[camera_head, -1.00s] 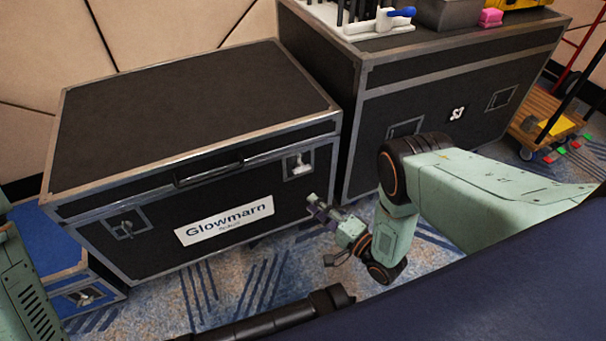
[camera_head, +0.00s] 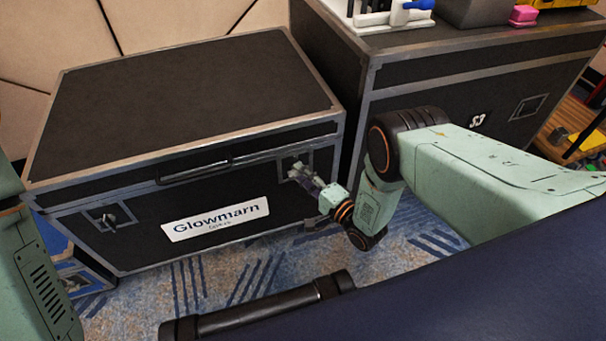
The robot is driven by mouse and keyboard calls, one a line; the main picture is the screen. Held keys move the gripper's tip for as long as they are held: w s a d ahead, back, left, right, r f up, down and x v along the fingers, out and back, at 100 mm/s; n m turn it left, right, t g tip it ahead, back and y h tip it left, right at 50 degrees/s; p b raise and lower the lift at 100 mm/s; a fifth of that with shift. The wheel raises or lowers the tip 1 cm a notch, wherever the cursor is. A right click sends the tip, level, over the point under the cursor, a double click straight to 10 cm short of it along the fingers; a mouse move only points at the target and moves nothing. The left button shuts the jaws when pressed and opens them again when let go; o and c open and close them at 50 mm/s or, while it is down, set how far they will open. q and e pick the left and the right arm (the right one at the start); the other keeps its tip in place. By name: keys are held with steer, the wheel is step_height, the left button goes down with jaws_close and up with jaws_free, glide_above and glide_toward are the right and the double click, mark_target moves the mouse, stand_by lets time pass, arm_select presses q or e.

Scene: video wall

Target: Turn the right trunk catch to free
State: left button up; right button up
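The black trunk (camera_head: 185,100) with metal edges and a white "Glowmarn" label (camera_head: 215,218) stands in front of me, lid closed. Its right catch (camera_head: 308,160) sits in a recessed metal plate on the front, mostly hidden behind my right gripper. My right gripper (camera_head: 296,170) is at that catch, its fingertips over the plate. I cannot tell whether it touches or grips the catch, or whether the fingers are open. The left catch (camera_head: 107,218) is in clear view on the trunk's front. My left arm shows at the left edge; its gripper is out of view.
A second, taller black case (camera_head: 440,75) marked "S3" stands close to the trunk's right, with a white rack, a grey box and a pink item (camera_head: 522,14) on top. A blue case (camera_head: 75,262) is at lower left. Patterned carpet (camera_head: 250,280) lies in front.

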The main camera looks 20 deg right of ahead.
steer(key=shift+a, duration=0.1)
steer(key=shift+c, duration=0.2)
jaws_close()
steer(key=shift+a, duration=0.1)
steer(key=shift+w+a+r+n+g+h+p, duration=0.15)
steer(key=shift+n+g+h+p, duration=0.3)
steer(key=shift+n+h+p, duration=1.25)
steer(key=shift+s+a+r+n+g+h+p, duration=0.15)
steer(key=shift+n+g+h+p, duration=0.45)
steer(key=shift+n, duration=2.15)
steer(key=shift+w+r+n+g+h+p, duration=0.15)
steer(key=shift+n+g+h+p, duration=0.2)
steer(key=shift+n+h+p, duration=1.3)
steer(key=shift+n+y+b, duration=0.45)
steer(key=shift+n+b, duration=0.3)
steer(key=shift+n, duration=0.05)
